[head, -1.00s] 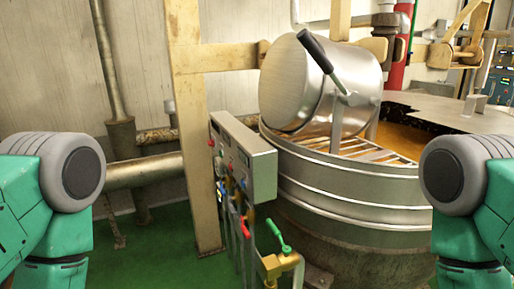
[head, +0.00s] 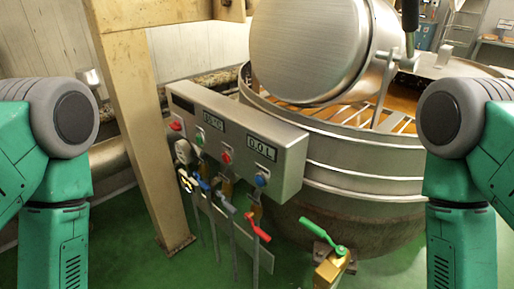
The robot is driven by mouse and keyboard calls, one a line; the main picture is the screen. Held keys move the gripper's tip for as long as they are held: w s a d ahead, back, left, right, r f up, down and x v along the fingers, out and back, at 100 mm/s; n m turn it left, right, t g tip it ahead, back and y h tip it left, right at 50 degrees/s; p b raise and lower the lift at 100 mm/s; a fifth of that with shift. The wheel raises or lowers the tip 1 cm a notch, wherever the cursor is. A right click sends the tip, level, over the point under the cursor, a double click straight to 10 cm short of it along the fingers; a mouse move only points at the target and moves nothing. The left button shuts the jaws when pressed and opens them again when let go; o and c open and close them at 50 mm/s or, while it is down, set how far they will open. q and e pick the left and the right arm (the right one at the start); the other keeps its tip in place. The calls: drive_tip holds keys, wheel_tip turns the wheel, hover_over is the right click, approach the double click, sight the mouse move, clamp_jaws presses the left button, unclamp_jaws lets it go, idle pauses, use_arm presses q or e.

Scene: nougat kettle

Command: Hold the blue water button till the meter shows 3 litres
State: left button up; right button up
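The grey control box (head: 240,140) stands in the middle of the head view, in front of the kettle. The blue button (head: 261,179) is on its front at the right end, below the water meter (head: 261,149), which reads 0.0 L. Nothing touches the button. Green-and-grey arm parts of mine show at the left and right edges. Neither gripper is in view.
The large metal kettle (head: 365,185) stands behind and right of the box. Valves with red (head: 257,227) and green (head: 323,233) handles are below the box. A wooden post (head: 142,130) stands to the left.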

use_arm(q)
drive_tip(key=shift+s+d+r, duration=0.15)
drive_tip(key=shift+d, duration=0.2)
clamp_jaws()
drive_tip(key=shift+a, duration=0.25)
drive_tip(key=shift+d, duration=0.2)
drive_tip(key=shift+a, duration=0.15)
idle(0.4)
